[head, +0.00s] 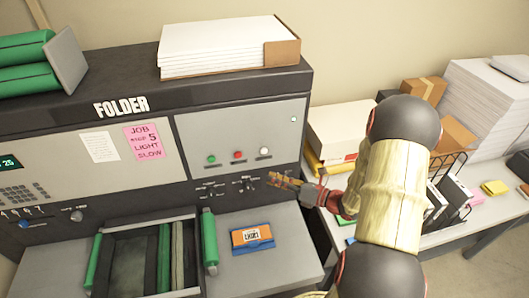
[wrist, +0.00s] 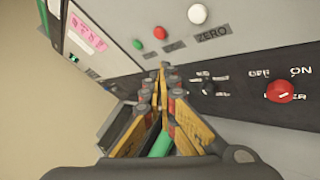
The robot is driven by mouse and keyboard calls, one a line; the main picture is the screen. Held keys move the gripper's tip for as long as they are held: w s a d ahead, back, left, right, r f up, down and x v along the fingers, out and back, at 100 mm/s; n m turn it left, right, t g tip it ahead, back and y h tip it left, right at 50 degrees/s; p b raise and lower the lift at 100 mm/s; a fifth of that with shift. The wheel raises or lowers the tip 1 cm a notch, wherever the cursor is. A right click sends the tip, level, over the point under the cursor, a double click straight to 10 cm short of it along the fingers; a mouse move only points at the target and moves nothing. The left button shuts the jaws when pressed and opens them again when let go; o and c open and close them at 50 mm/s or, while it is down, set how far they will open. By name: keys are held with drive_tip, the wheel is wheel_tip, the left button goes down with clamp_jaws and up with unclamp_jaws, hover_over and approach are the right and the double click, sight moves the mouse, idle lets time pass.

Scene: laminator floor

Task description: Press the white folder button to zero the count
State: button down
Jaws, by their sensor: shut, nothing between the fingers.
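The white button (head: 264,152) sits on the grey panel of the folder machine (head: 240,110), right of a red and a green button. In the wrist view the white button (wrist: 198,14) is at the top, above a label reading ZERO. My gripper (head: 272,180) is shut and empty, below and slightly right of the white button in the head view. In the wrist view the fingertips (wrist: 163,68) point at the panel's lower part, below and left of the white button, apart from it in the picture.
Beside the white button are the red button (head: 238,155) and green button (head: 211,159). A red power knob (wrist: 280,91) is at the right in the wrist view. An orange and blue box (head: 252,238) lies on the machine's ledge. A paper stack (head: 215,46) sits on top.

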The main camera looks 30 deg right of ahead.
sight(264, 151)
drive_tip(key=shift+w, duration=0.1)
drive_tip(key=w+d+b, duration=0.1)
drive_tip(key=w+d, duration=0.1)
drive_tip(key=w, duration=0.6)
drive_tip(key=shift+d, duration=0.2)
drive_tip(key=shift+w, duration=0.25)
idle(1.2)
drive_tip(key=shift+w+d, duration=0.15)
drive_tip(key=shift+w, duration=0.1)
drive_tip(key=shift+w+d, duration=0.1)
drive_tip(key=shift+w, duration=0.35)
idle(0.8)
drive_tip(key=shift+s, duration=0.15)
drive_tip(key=shift+s+a, duration=0.25)
drive_tip(key=shift+s, duration=0.45)
